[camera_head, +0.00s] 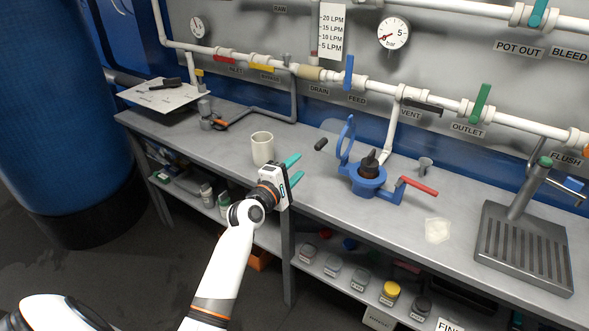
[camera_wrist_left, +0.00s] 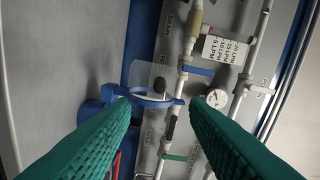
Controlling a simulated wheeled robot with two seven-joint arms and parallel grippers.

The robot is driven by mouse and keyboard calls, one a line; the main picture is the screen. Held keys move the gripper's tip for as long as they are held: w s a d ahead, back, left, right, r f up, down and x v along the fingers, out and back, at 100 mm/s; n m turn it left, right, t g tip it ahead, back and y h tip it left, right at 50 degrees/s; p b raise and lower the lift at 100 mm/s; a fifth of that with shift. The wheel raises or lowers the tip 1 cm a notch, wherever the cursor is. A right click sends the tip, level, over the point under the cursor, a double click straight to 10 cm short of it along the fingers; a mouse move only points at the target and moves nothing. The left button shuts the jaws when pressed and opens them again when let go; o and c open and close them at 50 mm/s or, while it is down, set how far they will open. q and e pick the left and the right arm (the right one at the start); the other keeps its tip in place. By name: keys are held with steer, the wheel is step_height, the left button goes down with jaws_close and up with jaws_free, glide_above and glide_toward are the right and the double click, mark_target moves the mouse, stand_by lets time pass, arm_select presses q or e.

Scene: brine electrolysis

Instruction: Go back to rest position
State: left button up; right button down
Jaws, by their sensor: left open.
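My left gripper (camera_head: 291,170) is over the front part of the grey bench, its two green fingers apart with nothing between them. The open green fingers also show in the left wrist view (camera_wrist_left: 160,115). A white cup (camera_head: 262,148) stands upright on the bench just behind and left of the gripper. A blue clamp fixture (camera_head: 366,182) with a raised blue ring and a black knob stands to the right, apart from the fingers. My right gripper is in neither view.
The grey bench (camera_head: 320,196) carries a drain stand (camera_head: 525,245) at right and a pale filter piece (camera_head: 437,230). Pipes with coloured valve handles and a gauge (camera_head: 393,34) run along the back panel. A blue barrel (camera_head: 50,110) stands at left. Jars sit on the lower shelf.

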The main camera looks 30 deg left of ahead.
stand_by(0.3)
arm_select(q)
steer(key=s+d+f+m+g, duration=0.25)
steer(key=s+f, duration=0.25)
steer(key=f, duration=0.8)
steer(key=s+d+f+m+g, duration=0.2)
steer(key=s+f+m+g, duration=0.15)
steer(key=f, duration=0.85)
steer(key=s+d+f+m+g, duration=0.25)
steer(key=s+f, duration=0.35)
steer(key=f, duration=0.7)
steer(key=s+d+f+m+g, duration=0.15)
steer(key=s+f+m, duration=0.25)
steer(key=s+f, duration=0.45)
steer(key=s+d+f+m+g, duration=0.1)
steer(key=s+f+m+g, duration=0.4)
steer(key=s, duration=0.6)
steer(key=s+f+m+g, duration=0.1)
steer(key=s+f+m, duration=0.1)
steer(key=s, duration=0.8)
steer(key=s+d+f+m+g, duration=0.1)
steer(key=s+f+m, duration=0.2)
steer(key=s, duration=0.7)
steer(key=shift+d+f+y, duration=0.15)
steer(key=shift+f+y, duration=0.15)
steer(key=shift+f, duration=0.4)
